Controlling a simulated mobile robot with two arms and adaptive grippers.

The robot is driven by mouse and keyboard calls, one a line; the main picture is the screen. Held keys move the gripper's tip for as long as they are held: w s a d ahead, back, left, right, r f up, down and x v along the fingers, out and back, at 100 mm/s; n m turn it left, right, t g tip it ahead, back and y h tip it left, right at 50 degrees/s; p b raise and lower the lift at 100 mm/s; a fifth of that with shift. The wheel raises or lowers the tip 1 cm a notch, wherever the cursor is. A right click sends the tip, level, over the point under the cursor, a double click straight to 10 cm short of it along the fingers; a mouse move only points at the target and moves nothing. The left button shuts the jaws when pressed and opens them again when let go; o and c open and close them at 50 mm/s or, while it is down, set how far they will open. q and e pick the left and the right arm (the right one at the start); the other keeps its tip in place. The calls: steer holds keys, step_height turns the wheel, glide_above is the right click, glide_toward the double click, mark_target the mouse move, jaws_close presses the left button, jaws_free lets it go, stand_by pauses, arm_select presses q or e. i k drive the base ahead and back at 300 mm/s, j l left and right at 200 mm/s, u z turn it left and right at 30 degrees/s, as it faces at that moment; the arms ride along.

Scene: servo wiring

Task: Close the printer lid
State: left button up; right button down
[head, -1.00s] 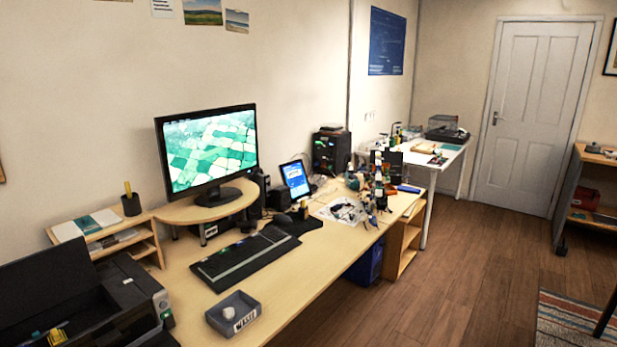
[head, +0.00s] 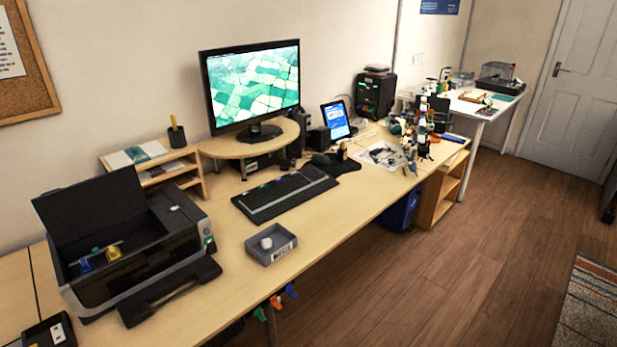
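The black printer (head: 140,255) stands at the left end of the long wooden desk. Its lid (head: 93,212) is raised and leans back toward the wall. The inside of the printer is exposed, with small blue and yellow parts (head: 95,258) showing in it. A black output tray (head: 168,290) sticks out from its front. Neither of my grippers is in view.
A grey tray (head: 271,245) holding a light object sits right of the printer. A keyboard (head: 285,193), a monitor (head: 252,88) and a wooden shelf unit (head: 152,165) stand behind. A dark box (head: 50,331) lies front left.

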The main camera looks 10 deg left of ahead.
mark_target(71, 214)
steer(key=l+u, duration=0.1)
steer(key=u, duration=1.25)
